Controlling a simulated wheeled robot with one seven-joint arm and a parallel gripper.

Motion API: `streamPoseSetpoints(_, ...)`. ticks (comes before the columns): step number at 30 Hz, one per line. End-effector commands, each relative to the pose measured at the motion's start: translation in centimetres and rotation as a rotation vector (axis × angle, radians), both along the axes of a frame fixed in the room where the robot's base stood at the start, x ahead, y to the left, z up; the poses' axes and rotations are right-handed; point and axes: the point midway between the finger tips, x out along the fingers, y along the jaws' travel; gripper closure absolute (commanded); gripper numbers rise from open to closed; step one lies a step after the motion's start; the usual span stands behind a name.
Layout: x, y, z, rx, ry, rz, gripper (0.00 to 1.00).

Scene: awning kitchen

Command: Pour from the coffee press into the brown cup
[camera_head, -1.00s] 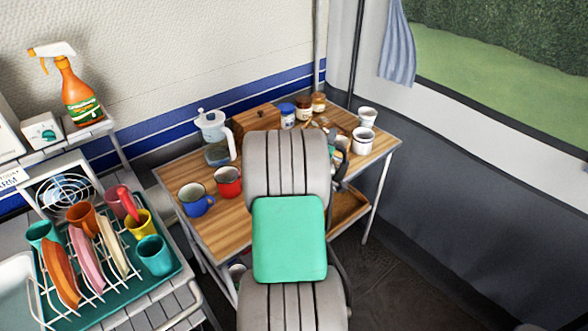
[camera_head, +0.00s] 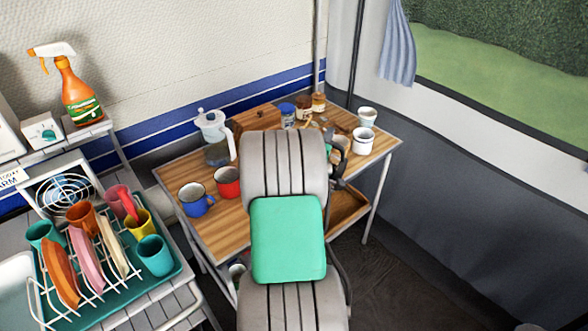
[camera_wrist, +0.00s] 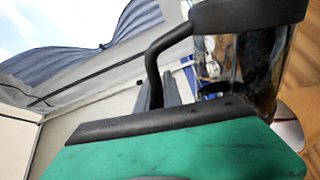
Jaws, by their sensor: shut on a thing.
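The coffee press (camera_wrist: 258,62) fills the upper right of the wrist view, with a glass body, a dark band and a dark handle. It is tilted in that picture, and its lower end is cut off or hidden. My gripper (camera_wrist: 158,90) is shut on its handle; the grip itself is partly hidden. In the head view my arm covers most of the press and gripper, at the right side of the wooden table. I cannot pick out a brown cup on that table for sure. An orange-brown cup (camera_head: 82,218) sits in the dish rack at left.
The wooden table (camera_head: 236,216) holds a blue mug (camera_head: 196,200), a red mug (camera_head: 227,182), a clear pitcher (camera_head: 215,135), a wooden box (camera_head: 256,117), jars (camera_head: 303,105) and two white cups (camera_head: 364,139) at the right. The dish rack (camera_head: 118,297) stands at left.

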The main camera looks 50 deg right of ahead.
Motion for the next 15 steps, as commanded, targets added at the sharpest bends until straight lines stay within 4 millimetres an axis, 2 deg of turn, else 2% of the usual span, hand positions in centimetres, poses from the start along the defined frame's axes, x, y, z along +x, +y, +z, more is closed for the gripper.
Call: streamPoseSetpoints(15, 0.44, 0.09, 0.41, -0.011, 0.018, 0.0, 1.0)
